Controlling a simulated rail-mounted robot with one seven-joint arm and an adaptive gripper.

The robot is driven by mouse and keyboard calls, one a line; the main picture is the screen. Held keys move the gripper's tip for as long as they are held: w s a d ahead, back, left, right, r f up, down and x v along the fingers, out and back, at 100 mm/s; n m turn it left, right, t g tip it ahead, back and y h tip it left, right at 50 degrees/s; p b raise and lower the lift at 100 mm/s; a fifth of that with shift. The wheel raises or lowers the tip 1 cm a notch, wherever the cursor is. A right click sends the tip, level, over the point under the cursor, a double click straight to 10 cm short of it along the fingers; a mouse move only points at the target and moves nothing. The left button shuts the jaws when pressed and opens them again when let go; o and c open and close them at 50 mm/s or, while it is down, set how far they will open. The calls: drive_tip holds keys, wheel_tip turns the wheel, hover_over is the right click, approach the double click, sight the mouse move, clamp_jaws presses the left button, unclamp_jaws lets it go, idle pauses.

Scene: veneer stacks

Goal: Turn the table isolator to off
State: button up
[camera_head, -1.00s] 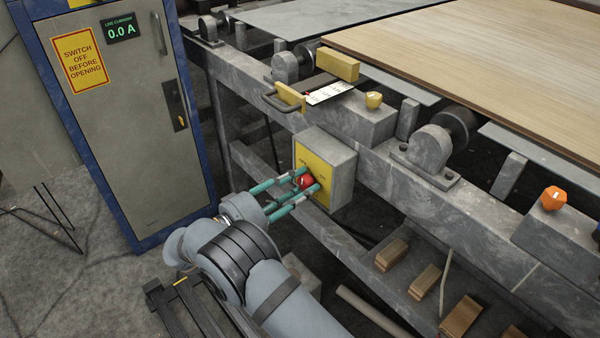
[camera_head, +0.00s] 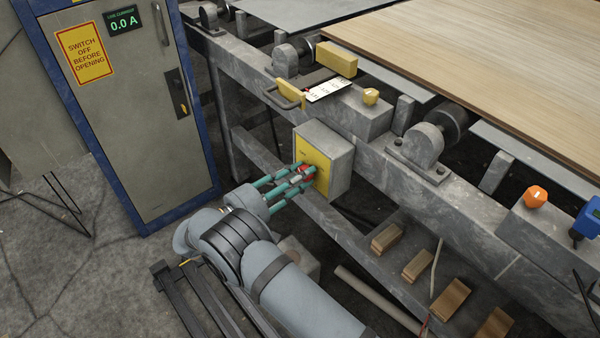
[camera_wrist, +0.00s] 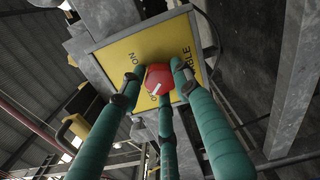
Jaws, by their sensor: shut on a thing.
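The table isolator is a grey box (camera_head: 341,178) with a yellow front plate (camera_head: 313,153), fixed to the side of the grey table frame. Its round red knob (camera_wrist: 160,78) has a white pointer mark and shows well in the wrist view. The yellow plate (camera_wrist: 140,42) there reads "ON" at upper left and "TABLE" at right; other lettering is partly covered. My gripper (camera_head: 303,174) has teal fingers. They are shut on the red knob from several sides, with the fingertips close to the plate. In the head view the fingers hide most of the knob.
A blue-edged cabinet (camera_head: 145,150) stands at left, with a "switch off before opening" sign and a 0.0 A display (camera_head: 124,20). Above the isolator are a handle (camera_head: 282,100), a white tag (camera_head: 328,90) and a yellow knob (camera_head: 371,96). An orange knob (camera_head: 535,196) is at right.

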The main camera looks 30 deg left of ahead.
drive_tip(key=shift+n, duration=0.4)
drive_tip(key=o, duration=1.1)
drive_tip(key=shift+o, duration=0.2)
drive_tip(key=v, duration=1.2)
drive_tip(key=x, duration=1.2)
